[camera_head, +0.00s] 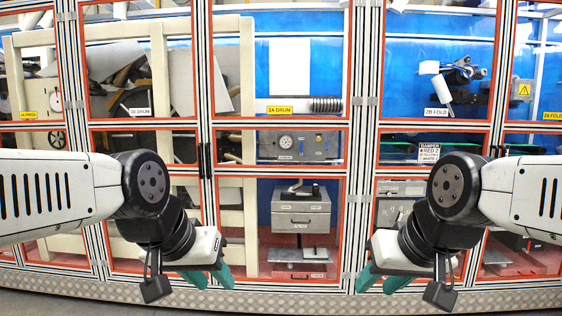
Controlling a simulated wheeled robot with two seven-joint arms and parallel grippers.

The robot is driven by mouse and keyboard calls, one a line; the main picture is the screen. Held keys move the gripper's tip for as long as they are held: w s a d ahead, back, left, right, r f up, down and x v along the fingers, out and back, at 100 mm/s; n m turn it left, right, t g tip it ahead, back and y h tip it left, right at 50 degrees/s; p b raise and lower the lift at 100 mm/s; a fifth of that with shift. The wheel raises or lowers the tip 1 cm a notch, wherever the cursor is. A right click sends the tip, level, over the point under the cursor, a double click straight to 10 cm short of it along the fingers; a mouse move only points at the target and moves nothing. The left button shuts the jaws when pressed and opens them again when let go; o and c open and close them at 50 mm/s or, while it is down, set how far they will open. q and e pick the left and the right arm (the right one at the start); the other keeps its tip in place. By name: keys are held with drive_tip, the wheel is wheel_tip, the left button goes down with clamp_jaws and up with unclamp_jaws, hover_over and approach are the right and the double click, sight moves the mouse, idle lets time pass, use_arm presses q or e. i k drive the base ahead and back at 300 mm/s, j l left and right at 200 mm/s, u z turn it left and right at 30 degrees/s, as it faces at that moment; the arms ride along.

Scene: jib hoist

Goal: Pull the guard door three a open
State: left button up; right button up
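The guard door three a (279,109) appears to be the middle clear panel with a yellow label that seems to read 3A DRUM, though the print is small. It is framed in orange and looks shut. A dark upright handle (208,160) sits at its left edge, beside a similar handle of the neighbouring door. My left gripper (210,277) has teal fingers spread apart and empty, in front of and below that handle. My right gripper (382,280) also has teal fingers apart and empty, in front of the lower post at the door's right. Neither touches the handle.
Door 3B DRUM (140,112) is to the left and door 2B FOLD (437,112) to the right, both looking shut. A metal kick plate (290,299) runs along the bottom. The space between my grippers is clear.

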sight(214, 171)
drive_tip(key=i+j, duration=0.5)
drive_tip(key=j, duration=0.15)
drive_tip(key=i+j, duration=0.5)
drive_tip(key=j, duration=0.15)
drive_tip(key=i+j, duration=0.5)
drive_tip(key=j, duration=0.15)
drive_tip(key=i+j, duration=0.5)
drive_tip(key=j, duration=0.15)
